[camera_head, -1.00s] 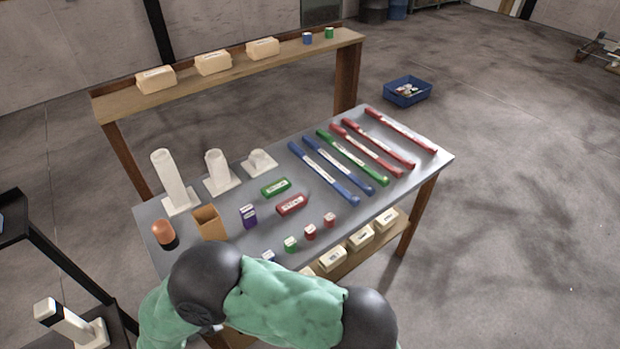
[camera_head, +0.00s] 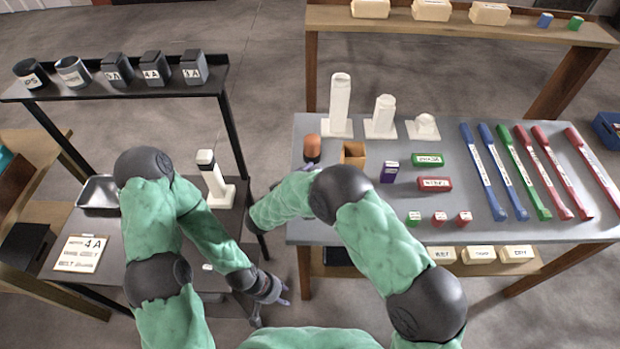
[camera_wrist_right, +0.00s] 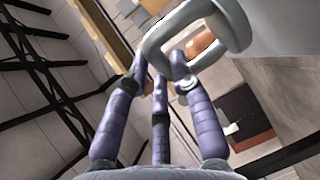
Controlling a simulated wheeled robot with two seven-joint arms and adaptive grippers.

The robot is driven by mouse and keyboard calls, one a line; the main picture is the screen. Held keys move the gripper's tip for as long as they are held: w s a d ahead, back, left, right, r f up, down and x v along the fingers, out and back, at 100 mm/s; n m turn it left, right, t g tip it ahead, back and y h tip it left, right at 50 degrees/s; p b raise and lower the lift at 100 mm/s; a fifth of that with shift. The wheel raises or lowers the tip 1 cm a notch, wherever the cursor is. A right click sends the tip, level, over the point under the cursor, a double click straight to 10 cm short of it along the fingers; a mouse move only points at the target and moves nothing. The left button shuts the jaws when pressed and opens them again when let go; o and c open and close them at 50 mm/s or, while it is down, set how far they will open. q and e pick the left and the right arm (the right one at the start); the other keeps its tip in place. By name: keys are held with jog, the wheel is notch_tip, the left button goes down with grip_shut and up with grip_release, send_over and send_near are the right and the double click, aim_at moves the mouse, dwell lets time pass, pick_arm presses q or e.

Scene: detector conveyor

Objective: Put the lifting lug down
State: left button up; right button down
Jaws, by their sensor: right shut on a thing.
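The lifting lug (camera_wrist_right: 239,28) is a grey ring-shaped loop at the top of the right wrist view. My right gripper (camera_wrist_right: 165,75) is shut on it, with purple fingers at its lower left side. In the head view my right gripper (camera_head: 298,178) is at the left edge of the grey table, mostly hidden by my arm. The lug cannot be made out there. My left gripper (camera_head: 277,290) is low, between the two tables. Its fingers are too small to tell open or shut.
The grey table (camera_head: 350,230) carries an orange-topped cylinder (camera_head: 312,148), an open brown box (camera_head: 353,153), white posts (camera_head: 339,105) and coloured bars. The dark table (camera_head: 110,235) at left holds a metal tray (camera_head: 98,196), a white post (camera_head: 213,178) and a 4A card (camera_head: 80,253).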

jog(key=w+f, duration=0.1)
jog(key=f, duration=0.1)
jog(key=w+f, duration=0.2)
jog(key=shift+w+a, duration=0.15)
jog(key=shift+w, duration=0.05)
pick_arm(q)
jog(key=shift+f+b, duration=0.3)
jog(key=shift+f, duration=0.05)
pick_arm(e)
jog(key=shift+f, duration=1.45)
pick_arm(q)
jog(key=shift+f, duration=0.1)
pick_arm(e)
jog(key=shift+f, duration=0.1)
jog(key=c, duration=1.1)
grip_release()
jog(key=shift+f, duration=0.1)
